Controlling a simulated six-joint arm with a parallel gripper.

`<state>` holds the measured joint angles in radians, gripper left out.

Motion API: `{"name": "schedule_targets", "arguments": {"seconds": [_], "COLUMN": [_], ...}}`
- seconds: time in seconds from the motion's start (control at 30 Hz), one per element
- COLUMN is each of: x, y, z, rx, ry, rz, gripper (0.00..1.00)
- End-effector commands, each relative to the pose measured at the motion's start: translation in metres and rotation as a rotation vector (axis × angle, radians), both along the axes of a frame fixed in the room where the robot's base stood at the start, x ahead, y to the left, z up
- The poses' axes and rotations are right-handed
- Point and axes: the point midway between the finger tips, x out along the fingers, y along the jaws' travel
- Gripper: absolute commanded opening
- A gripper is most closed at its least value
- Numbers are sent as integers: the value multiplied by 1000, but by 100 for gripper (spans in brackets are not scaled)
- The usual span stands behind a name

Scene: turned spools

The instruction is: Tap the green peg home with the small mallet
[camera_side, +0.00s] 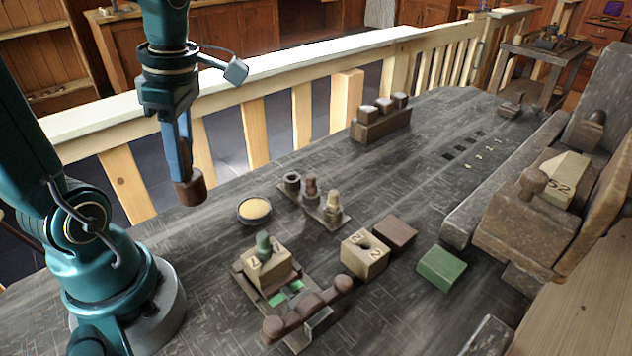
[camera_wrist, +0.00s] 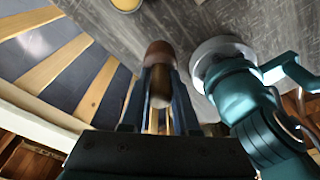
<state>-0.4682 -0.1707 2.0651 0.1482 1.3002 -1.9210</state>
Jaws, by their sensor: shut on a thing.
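The green peg (camera_side: 263,243) stands upright in the top of a pale block (camera_side: 266,266) marked 7, with part of it showing above the block. My gripper (camera_side: 184,168) is shut on the small mallet (camera_side: 189,191), high over the table to the left of the peg and apart from it. The side view shows the mallet's brown head below my fingers. In the wrist view my gripper (camera_wrist: 160,92) holds the rounded wooden handle between its fingers, with the dark head (camera_wrist: 160,53) beyond it. The peg is not in the wrist view.
A dish (camera_side: 254,211) with yellow contents sits behind the block. A small rack (camera_side: 318,210) of turned pieces stands behind right. A block (camera_side: 364,256) marked 22 and a green block (camera_side: 442,268) are right. A railing (camera_side: 230,85) edges the table.

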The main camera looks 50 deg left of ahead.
Motion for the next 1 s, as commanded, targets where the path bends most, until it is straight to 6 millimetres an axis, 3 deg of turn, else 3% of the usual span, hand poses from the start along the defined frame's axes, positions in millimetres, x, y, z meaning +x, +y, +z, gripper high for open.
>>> {"name": "schedule_targets", "arguments": {"seconds": [0.13,0.27,0.6,0.8,1.0], "x": [4,18,44,44,41], "y": [-3,-19,-91,-123,-133], "z": [15,27,55,60,56], "rx": [-8,-9,-5,-1,-2], "ry": [11,15,7,-4,1], "rz": [-100,-286,-821,-984,-1037], "gripper": [0,0,0,0,0]}}
